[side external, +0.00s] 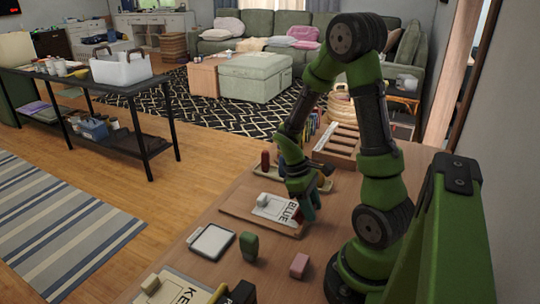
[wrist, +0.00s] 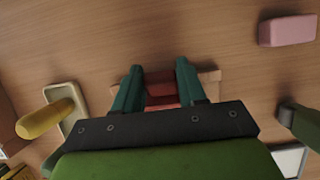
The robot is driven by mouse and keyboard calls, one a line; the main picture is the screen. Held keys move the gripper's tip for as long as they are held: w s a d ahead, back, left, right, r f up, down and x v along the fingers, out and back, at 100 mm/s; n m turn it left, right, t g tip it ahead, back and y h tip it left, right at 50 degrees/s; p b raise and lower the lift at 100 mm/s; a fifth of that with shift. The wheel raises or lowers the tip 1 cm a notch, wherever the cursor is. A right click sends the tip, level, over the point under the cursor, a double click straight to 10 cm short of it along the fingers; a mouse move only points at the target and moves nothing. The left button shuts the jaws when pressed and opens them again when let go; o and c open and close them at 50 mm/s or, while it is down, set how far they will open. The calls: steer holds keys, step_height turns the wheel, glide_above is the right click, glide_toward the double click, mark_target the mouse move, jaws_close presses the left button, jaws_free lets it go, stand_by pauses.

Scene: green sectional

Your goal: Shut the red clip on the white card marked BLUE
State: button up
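The white card marked BLUE (side external: 272,209) lies on a flat wooden board (side external: 240,215) in the middle of the table in the side view. A small white block (side external: 262,200) sits on its left part. My gripper (side external: 306,208) points down at the card's right edge, beside the lettering. In the wrist view my gripper's two teal fingers (wrist: 160,72) stand apart, one on each side of the red clip (wrist: 160,88). I cannot tell whether they touch it. The clip's lower part is hidden behind the gripper's palm, and the side view mostly hides the clip behind the fingers.
A tray (wrist: 72,97) with a yellow piece (wrist: 45,118) is at left in the wrist view. A red peg (side external: 265,160) and wooden rack (side external: 338,143) stand behind.

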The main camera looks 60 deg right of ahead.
steer(key=c, duration=0.4)
steer(key=shift+c, duration=0.2)
steer(key=g, duration=0.2)
steer(key=w+g, duration=0.1)
steer(key=g, duration=0.1)
steer(key=shift+w, duration=0.2)
steer(key=shift+w+f+g, duration=0.1)
steer(key=shift+w+g, duration=0.15)
steer(key=shift+g, duration=0.6)
steer(key=shift+w+f+g, duration=0.1)
steer(key=shift+w+g, duration=0.15)
steer(key=shift+g, duration=0.65)
steer(key=shift+w+g, duration=0.25)
steer(key=shift+g, duration=0.6)
steer(key=shift+w, duration=0.1)
steer(key=o, duration=1)
steer(key=shift+o, duration=0.2)
steer(key=shift+w, duration=0.15)
